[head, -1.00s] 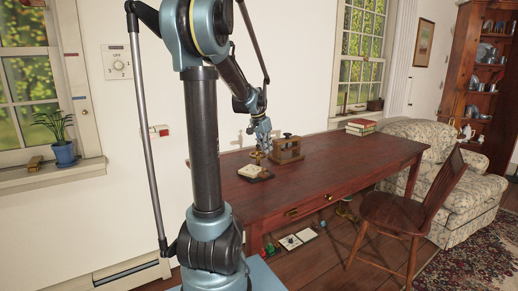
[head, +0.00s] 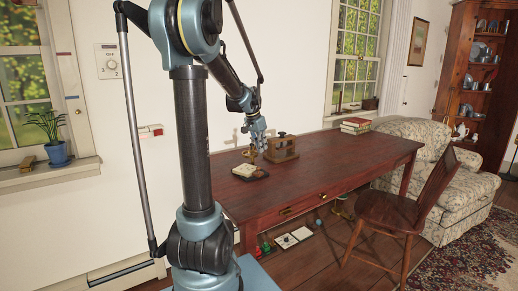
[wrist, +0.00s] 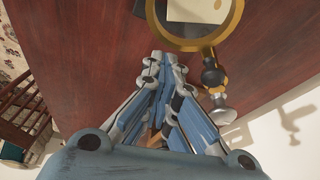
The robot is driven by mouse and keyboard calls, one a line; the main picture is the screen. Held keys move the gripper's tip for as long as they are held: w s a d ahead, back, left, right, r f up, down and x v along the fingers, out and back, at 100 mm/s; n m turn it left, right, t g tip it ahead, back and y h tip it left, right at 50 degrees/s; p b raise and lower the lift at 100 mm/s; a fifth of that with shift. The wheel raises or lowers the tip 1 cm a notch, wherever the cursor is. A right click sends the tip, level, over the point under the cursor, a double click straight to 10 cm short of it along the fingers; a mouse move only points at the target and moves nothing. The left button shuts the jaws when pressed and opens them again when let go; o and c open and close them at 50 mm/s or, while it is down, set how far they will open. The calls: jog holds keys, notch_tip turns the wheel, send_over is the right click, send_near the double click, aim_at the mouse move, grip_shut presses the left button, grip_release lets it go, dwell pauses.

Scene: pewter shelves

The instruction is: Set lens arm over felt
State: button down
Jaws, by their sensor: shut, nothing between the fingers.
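The lens arm is brass-coloured. Its round lens ring (wrist: 190,44) is at the top of the wrist view, cut off by the edge. A cream felt pad (wrist: 192,12) shows inside the ring in that view. In the head view the pad (head: 246,169) lies on a small dark base (head: 254,176) at the table's far left. My gripper (wrist: 164,58) is shut and empty, left of the joint and just below the ring.
A wooden box (head: 281,149) with a dark knob stands right of the base, close to my gripper. Books (head: 354,126) lie at the table's back. The rest of the red-brown table (head: 340,158) is clear. A wooden chair (head: 388,213) stands in front.

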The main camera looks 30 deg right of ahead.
notch_tip(320, 180, up, 9)
jog(key=shift+a+r, duration=0.15)
jog(key=shift+r, duration=0.05)
dwell(0.6)
